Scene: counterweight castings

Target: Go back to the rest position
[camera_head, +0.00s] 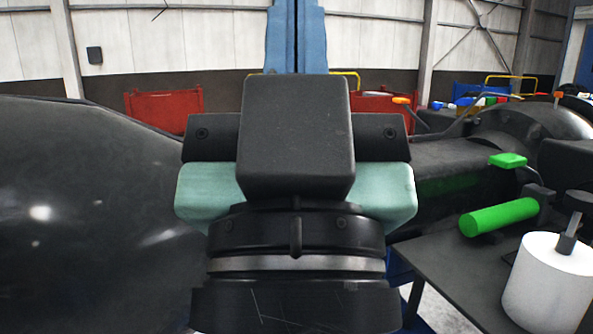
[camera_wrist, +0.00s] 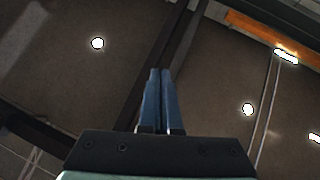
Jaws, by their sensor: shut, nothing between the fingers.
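My gripper (camera_head: 295,38) points upward in the middle of the head view, with its two blue fingers together. The wrist view also shows my gripper (camera_wrist: 160,88) with its fingers side by side against the ceiling, shut and empty. In the head view my wrist hides much of the middle of the scene.
At the right, a dark table (camera_head: 450,270) holds a green cylinder (camera_head: 499,217) and a white cylinder (camera_head: 550,283). A green block (camera_head: 508,160) sits on a large dark casting (camera_head: 450,165). Red bins (camera_head: 163,109) stand by the wall. A ceiling (camera_wrist: 70,80) with lamps is overhead.

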